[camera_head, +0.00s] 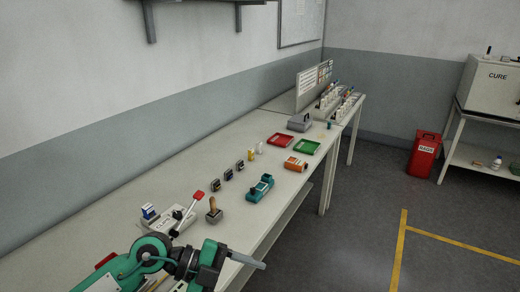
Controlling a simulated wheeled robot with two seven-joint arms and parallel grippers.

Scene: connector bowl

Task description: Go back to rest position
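My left arm, green and dark grey, comes in at the bottom left. Its gripper (250,260) reaches to the right past the near edge of the long workbench (130,216). The fingers show as one pale grey bar seen from the side, so whether they are apart or together cannot be told. I see nothing held in it. My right gripper is out of view.
On the bench stand a device with a red-knobbed lever (198,196), a wooden-handled stamp (213,210), a teal tool (260,188), an orange box (295,164), red (280,140) and green (307,147) trays. A red bin (424,158) stands on the open floor.

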